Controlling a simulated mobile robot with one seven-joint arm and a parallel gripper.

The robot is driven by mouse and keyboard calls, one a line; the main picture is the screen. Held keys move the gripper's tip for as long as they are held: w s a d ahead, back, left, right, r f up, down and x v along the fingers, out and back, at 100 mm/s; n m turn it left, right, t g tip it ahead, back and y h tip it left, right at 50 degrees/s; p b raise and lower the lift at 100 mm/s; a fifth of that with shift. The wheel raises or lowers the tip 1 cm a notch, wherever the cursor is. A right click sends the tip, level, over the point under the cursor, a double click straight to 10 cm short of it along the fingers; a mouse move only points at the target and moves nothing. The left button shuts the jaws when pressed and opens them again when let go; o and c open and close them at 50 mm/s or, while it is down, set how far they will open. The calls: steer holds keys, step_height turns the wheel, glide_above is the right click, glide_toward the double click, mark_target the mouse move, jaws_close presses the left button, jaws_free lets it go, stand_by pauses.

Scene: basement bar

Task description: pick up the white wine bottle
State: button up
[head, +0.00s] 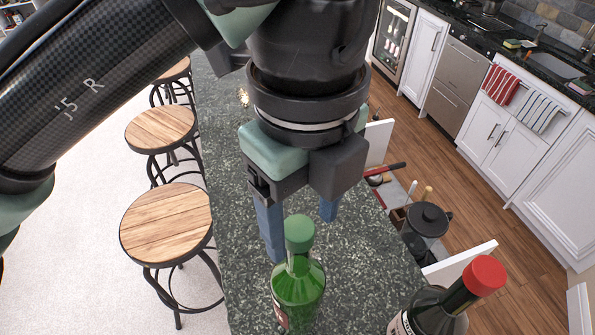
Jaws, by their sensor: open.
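A green glass bottle (298,287) with a green cap stands upright on the dark speckled counter (370,285); it seems to be the white wine bottle. Its label shows only as a sliver at the lower left. My gripper (301,238) points down at the bottle's top, its two blue fingers apart and empty. In the picture the cap lies between the fingertips, with the left finger close beside the neck. I cannot tell whether the fingers are level with the neck or behind it, and no contact is clear.
A dark bottle with a red cap (484,275) stands at the lower right. A lidded dark glass jar (427,222) and open drawers with utensils lie beyond the counter's right edge. Wooden stools (167,222) line the left side. Bare counter surrounds the green bottle.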

mark_target(299, 247)
steer(key=shift+a+f+p, duration=0.15)
steer(key=shift+f+p, duration=0.2)
steer(key=shift+f, duration=0.95)
steer(key=shift+a+f+p, duration=0.1)
steer(key=shift+f+p, duration=0.25)
steer(key=shift+f, duration=0.95)
steer(key=shift+c, duration=0.2)
jaws_close()
steer(key=shift+w+r, duration=0.1)
